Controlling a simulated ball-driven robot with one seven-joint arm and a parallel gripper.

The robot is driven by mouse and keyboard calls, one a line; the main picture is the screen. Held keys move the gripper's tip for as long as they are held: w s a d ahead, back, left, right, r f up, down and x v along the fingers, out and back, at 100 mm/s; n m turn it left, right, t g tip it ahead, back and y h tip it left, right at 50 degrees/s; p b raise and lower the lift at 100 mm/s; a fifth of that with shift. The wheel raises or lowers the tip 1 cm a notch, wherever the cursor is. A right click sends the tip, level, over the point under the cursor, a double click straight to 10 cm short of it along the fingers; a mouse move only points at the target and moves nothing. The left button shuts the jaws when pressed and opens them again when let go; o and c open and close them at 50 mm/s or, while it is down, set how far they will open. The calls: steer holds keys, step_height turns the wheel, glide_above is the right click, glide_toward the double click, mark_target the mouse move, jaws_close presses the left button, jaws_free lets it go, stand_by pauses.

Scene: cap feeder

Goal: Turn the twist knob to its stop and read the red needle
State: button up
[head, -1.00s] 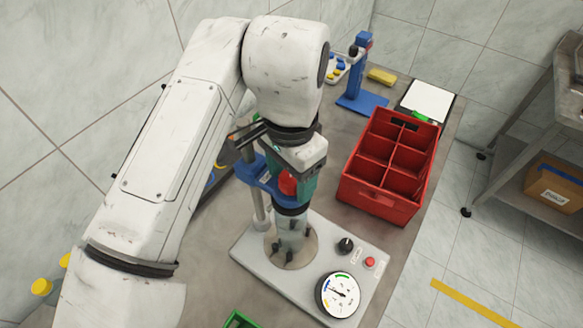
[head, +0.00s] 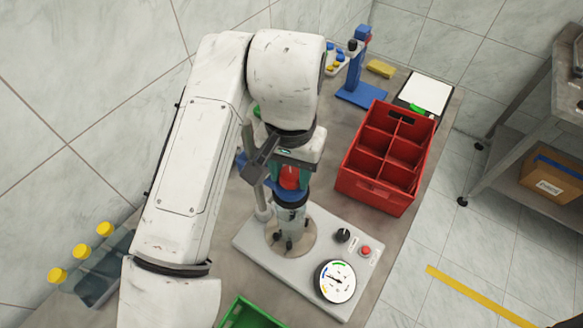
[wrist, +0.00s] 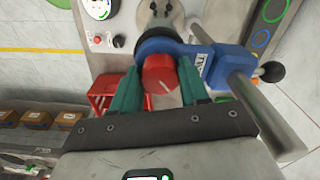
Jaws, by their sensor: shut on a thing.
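The red twist knob (wrist: 160,78) has a white line on its top and sits in a blue head (wrist: 215,62) on the test stand. My gripper (wrist: 162,70) has its teal fingers on both sides of the knob and is shut on it. In the head view the knob (head: 290,178) shows partly under my wrist. The round dial (head: 337,281) on the grey base plate (head: 268,256) has a white face with coloured arcs. Its needle is too small to read, and its red colour cannot be made out. The wrist view cuts off most of the dial (wrist: 98,8).
A black knob (head: 343,235) and red button (head: 365,251) sit on the base plate. A red divided crate (head: 375,198) stands close to the right. A green bin (head: 248,314) is at the front. Yellow-capped bottles (head: 81,251) are at left. A metal post (wrist: 262,115) stands beside my gripper.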

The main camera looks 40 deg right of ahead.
mark_target(291, 173)
steer(key=shift+c, duration=1.3)
steer(key=shift+f+m+b, duration=0.15)
steer(key=shift+m+b, duration=0.45)
steer(key=shift+m, duration=0.4)
steer(key=m+b, duration=0.1)
steer(key=m, duration=0.2)
steer(key=shift+m, duration=0.3)
steer(key=o, duration=1.2)
steer(key=shift+r, duration=0.25)
steer(key=shift+r+p, duration=2.6)
steer(key=shift+r, duration=0.85)
